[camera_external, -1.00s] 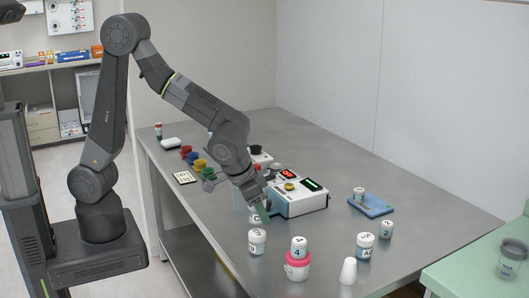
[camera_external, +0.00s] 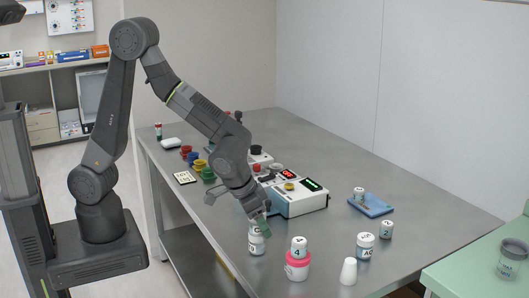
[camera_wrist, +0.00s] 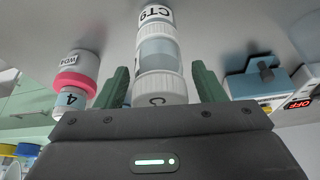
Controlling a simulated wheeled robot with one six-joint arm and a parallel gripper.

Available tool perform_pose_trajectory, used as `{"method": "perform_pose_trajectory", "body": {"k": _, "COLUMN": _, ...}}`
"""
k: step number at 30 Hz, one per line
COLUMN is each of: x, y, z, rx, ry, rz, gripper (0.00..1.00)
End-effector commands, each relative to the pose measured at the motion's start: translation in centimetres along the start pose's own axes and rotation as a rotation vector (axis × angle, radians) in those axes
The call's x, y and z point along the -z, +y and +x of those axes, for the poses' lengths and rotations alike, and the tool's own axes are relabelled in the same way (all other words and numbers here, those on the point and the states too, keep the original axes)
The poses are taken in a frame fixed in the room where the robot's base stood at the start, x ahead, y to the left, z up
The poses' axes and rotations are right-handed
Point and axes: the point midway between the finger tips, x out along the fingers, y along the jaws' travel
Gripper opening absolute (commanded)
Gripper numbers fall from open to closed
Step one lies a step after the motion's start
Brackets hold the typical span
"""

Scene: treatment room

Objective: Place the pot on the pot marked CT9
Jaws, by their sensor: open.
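In the wrist view the CT9 pot (camera_wrist: 155,14) stands beneath what looks like a second pot (camera_wrist: 158,60) with a ribbed white lid, the two in line. My gripper (camera_wrist: 160,88) is open, with one green finger on each side of the upper pot's lid. In the external view my gripper (camera_external: 262,226) is low at the front of the table, over the CT9 pot (camera_external: 257,246). The fingers hide most of the upper pot there, so I cannot tell exactly how the two pots meet.
A pink-lidded WD4 pot (camera_external: 297,271) carries a small pot marked 4 (camera_external: 299,247) close by on the right. A white cup (camera_external: 348,271) and other pots (camera_external: 365,246) stand further right. A white device (camera_external: 298,203) is just behind my gripper. The back right of the table is clear.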

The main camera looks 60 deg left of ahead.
Motion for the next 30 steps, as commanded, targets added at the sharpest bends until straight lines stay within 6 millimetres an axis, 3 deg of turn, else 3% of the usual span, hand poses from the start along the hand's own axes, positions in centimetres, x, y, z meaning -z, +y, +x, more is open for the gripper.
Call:
{"method": "perform_pose_trajectory", "body": {"k": 5, "x": 0.2, "y": 0.0, "z": -0.8, "rx": -0.001, "ry": 0.002, "rz": 0.000, "gripper": 0.63}}
{"method": "perform_pose_trajectory", "body": {"k": 8, "x": 0.2, "y": 0.1, "z": -2.3, "rx": -0.002, "ry": 0.004, "rz": -0.001, "gripper": 0.63}}
{"method": "perform_pose_trajectory", "body": {"k": 21, "x": 0.2, "y": 0.1, "z": -10.4, "rx": -0.002, "ry": 0.005, "rz": -0.001, "gripper": 0.63}}
{"method": "perform_pose_trajectory", "body": {"k": 30, "x": 0.1, "y": 0.0, "z": -12.3, "rx": 0.000, "ry": 0.000, "rz": 0.000, "gripper": 0.63}}
